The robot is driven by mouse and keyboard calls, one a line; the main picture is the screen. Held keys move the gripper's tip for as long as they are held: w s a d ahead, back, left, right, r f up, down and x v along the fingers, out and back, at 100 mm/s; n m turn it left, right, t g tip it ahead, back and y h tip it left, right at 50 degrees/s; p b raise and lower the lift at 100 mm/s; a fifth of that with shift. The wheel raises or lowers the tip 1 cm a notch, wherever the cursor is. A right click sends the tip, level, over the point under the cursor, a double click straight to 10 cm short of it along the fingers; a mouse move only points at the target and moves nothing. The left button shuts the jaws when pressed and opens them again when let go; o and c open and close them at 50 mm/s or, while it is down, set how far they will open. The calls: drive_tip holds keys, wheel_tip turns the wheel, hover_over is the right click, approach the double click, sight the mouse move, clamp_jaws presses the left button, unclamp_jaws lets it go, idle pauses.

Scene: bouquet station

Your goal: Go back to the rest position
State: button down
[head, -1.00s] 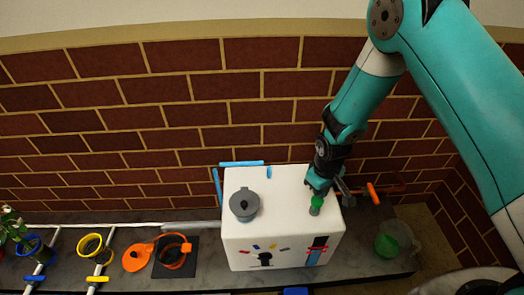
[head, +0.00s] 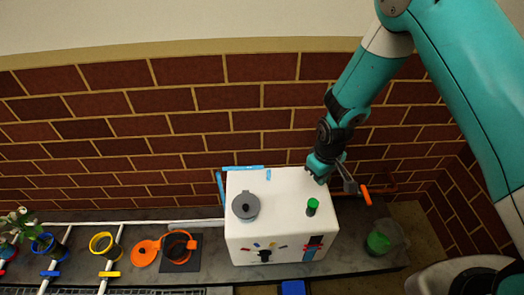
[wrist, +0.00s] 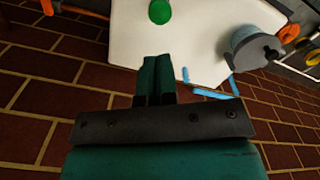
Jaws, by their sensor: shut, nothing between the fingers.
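My gripper (head: 318,178) is at the upper right back edge of the white box (head: 275,220) in the head view, held above it and near the brick wall. In the wrist view my gripper (wrist: 156,62) has its two fingers together, with nothing between them. The teal arm reaches down from the top right of the head view.
A green-capped piece (head: 312,206) and a grey lidded pot (head: 246,206) stand on the white box. Orange ring holders (head: 178,247), a yellow ring (head: 101,243) and a blue ring (head: 43,243) line the counter's left. A green item (head: 378,243) sits right.

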idle(0.3)
drive_tip(key=s+a+r+y, duration=0.1)
drive_tip(key=s+a+r, duration=0.15)
drive_tip(key=r, duration=0.75)
drive_tip(key=s+a+r+y, duration=0.1)
drive_tip(key=s+a+r, duration=0.15)
drive_tip(key=r, duration=0.75)
drive_tip(key=s+r+n+y, duration=0.1)
drive_tip(key=s+r+y, duration=0.1)
drive_tip(key=s+r, duration=1.3)
wheel_tip(320, 180, up, 14)
drive_tip(key=s+p, duration=0.2)
drive_tip(key=p, duration=1.4)
drive_tip(key=shift+d+r, duration=0.25)
